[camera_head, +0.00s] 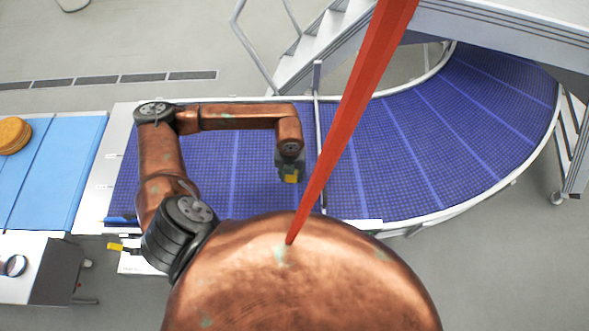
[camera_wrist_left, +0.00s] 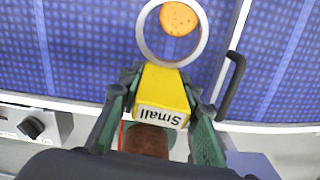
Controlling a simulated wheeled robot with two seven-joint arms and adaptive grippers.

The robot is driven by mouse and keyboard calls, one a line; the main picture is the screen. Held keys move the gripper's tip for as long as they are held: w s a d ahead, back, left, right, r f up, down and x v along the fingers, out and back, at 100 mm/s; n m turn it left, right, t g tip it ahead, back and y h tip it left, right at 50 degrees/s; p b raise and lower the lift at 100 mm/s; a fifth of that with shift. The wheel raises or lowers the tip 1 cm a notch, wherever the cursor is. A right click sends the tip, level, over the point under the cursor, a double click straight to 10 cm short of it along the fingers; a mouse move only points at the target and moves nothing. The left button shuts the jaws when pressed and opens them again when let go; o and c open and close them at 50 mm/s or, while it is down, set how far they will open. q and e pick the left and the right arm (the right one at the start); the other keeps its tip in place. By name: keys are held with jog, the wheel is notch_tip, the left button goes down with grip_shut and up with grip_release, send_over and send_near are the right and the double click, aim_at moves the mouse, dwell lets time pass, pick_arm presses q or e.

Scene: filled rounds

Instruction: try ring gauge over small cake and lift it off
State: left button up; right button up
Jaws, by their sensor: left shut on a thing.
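My left gripper (camera_head: 290,165) is over the blue belt in the head view. It is shut on the yellow handle (camera_wrist_left: 162,95) of the ring gauge, which is marked "Small". The gauge's pale ring (camera_wrist_left: 146,43) extends ahead of the fingers in the left wrist view. In the head view only the yellow handle (camera_head: 291,179) shows; ring and cake are hidden. My right gripper is not in view.
The blue belt (camera_head: 400,150) curves away right, with a pale rim. Metal stairs (camera_head: 325,35) stand behind it. At left, a light blue surface (camera_head: 75,160) bears a larger golden round (camera_head: 14,135). Another yellow piece (camera_head: 115,246) is at the near left. A red bar crosses the head view.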

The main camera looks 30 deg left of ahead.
pick_arm(q)
jog(key=shift+w+d+f+b, duration=0.15)
jog(key=shift+w+f+b, duration=0.15)
jog(key=shift+w+f, duration=0.35)
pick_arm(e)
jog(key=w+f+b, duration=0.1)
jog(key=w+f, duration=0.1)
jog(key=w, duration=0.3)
pick_arm(q)
jog(key=f, duration=0.1)
jog(key=w+f, duration=0.1)
jog(key=shift+w+f, duration=0.1)
jog(key=shift+f, duration=0.3)
jog(key=shift+s, duration=0.2)
jog(key=shift+s+r, duration=0.1)
jog(key=shift+s, duration=0.3)
jog(key=shift+w, duration=0.2)
jog(key=shift+s, duration=0.2)
jog(key=shift+w, duration=0.1)
jog(key=shift+f, duration=0.25)
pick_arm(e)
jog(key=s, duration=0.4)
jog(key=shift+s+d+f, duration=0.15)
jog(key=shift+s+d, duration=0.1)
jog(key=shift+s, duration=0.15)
